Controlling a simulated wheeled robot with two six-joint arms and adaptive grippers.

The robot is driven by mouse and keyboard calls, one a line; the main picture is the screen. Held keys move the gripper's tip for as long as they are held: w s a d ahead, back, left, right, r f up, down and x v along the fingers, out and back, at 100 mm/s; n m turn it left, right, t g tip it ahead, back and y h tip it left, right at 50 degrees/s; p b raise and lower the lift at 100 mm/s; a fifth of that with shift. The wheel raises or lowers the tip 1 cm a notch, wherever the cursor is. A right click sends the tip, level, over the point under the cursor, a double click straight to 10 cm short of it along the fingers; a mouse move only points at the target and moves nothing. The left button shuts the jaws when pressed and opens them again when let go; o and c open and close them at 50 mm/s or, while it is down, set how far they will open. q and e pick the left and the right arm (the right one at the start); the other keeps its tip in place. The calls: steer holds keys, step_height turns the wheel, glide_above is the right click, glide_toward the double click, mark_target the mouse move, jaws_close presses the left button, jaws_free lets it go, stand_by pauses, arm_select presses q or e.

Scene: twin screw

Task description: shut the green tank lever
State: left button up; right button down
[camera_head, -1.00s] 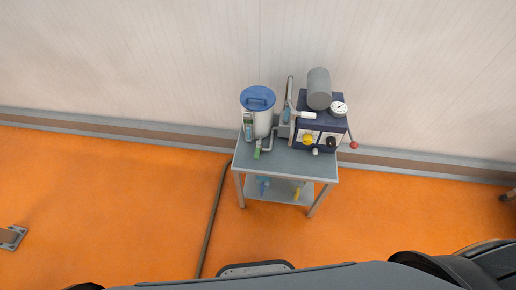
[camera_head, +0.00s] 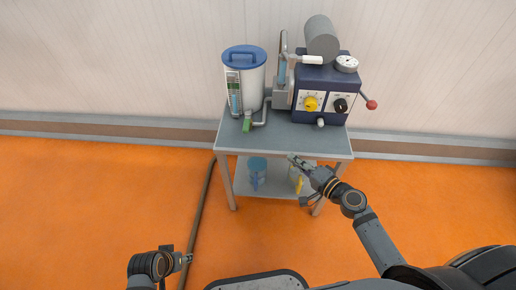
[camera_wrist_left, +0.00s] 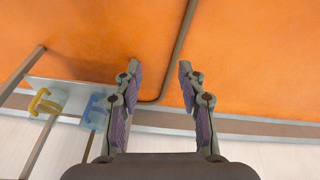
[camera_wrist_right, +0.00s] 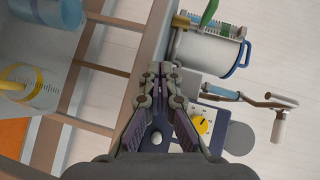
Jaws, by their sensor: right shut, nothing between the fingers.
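The white tank (camera_head: 257,88) with a blue lid stands at the back left of the table. Its green lever (camera_head: 246,125) is at the tank's foot, above the tabletop; in the right wrist view the lever (camera_wrist_right: 209,12) shows at the top edge beside the tank (camera_wrist_right: 212,52). My right gripper (camera_head: 292,158) is in front of the table's front edge, to the right of and apart from the lever. In the right wrist view its fingertips (camera_wrist_right: 165,68) meet with nothing between them. My left gripper (camera_head: 188,258) is low at the left, far from the table; its fingers (camera_wrist_left: 160,66) are open and empty.
A dark blue machine (camera_head: 318,85) with a yellow knob (camera_head: 310,104), a gauge and a red-balled handle stands right of the tank. The table (camera_head: 290,138) has a lower shelf (camera_head: 225,182) holding blue and yellow things. A pipe (camera_head: 199,215) runs along the orange floor.

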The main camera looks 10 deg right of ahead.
mark_target(247, 124)
arm_select(q)
steer(key=shift+d+r+b, duration=0.45)
steer(key=shift+r+b, duration=0.3)
steer(key=shift+r, duration=0.05)
arm_select(e)
steer(key=shift+m+t+y, duration=0.6)
steer(key=shift+m+y, duration=0.2)
steer(key=shift+y, duration=0.1)
steer(key=r, duration=0.1)
steer(key=a+r, duration=0.1)
steer(key=r, duration=0.3)
steer(key=shift+a, duration=0.35)
steer(key=shift+w+r, duration=0.1)
steer(key=shift+w, duration=0.05)
